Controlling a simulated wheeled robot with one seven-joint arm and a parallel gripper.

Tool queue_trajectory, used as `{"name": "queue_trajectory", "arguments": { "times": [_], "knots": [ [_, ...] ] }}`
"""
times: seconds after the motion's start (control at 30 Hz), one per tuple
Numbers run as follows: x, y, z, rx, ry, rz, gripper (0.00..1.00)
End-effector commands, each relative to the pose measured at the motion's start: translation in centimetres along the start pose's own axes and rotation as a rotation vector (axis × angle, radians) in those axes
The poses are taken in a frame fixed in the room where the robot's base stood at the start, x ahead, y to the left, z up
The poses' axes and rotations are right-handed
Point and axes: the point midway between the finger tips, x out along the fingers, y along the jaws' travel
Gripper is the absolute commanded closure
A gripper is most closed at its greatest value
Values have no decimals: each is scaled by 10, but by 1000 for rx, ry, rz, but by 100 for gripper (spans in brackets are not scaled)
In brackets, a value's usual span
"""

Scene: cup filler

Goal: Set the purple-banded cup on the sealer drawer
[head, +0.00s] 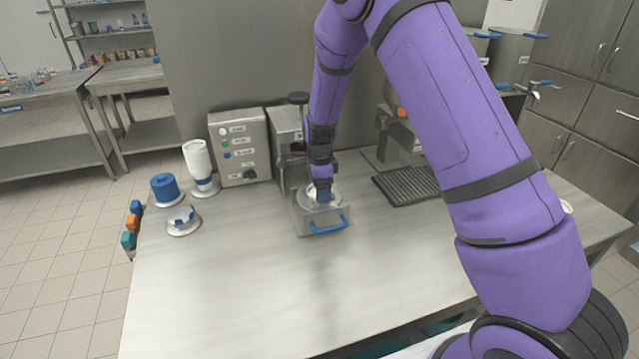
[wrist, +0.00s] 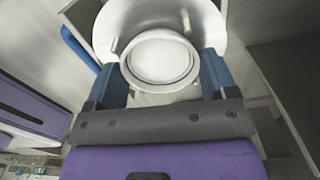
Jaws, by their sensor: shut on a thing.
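My gripper (head: 322,192) is down over the sealer drawer (head: 308,220), which is pulled out at the front of the sealer. In the wrist view its blue fingers stand either side of a white round cup (wrist: 160,62) and are shut on it. The cup is over or in the drawer's pale round holder (wrist: 209,25); I cannot tell whether it is fully seated. The cup's purple band does not show, and my fingers hide most of the cup in the head view. The drawer has a blue handle (head: 329,225) in front.
Left of the sealer stand a grey control box (head: 239,147), a stack of white cups (head: 198,160), a blue cylinder (head: 165,187) and a low round stand (head: 183,221). A dark drip grille (head: 405,184) lies to the right. The front of the table (head: 220,290) is clear.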

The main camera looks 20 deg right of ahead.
Motion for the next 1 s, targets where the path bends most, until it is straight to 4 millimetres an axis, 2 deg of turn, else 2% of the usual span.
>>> {"name": "queue_trajectory", "arguments": {
  "times": [0.87, 0.9, 1.0],
  "knots": [
    [6, 0, 0, 0, 0, 0, 49],
    [6, 0, 0, 0, 0, 0, 19],
    [6, 0, 0, 0, 0, 0, 0]
  ]
}}
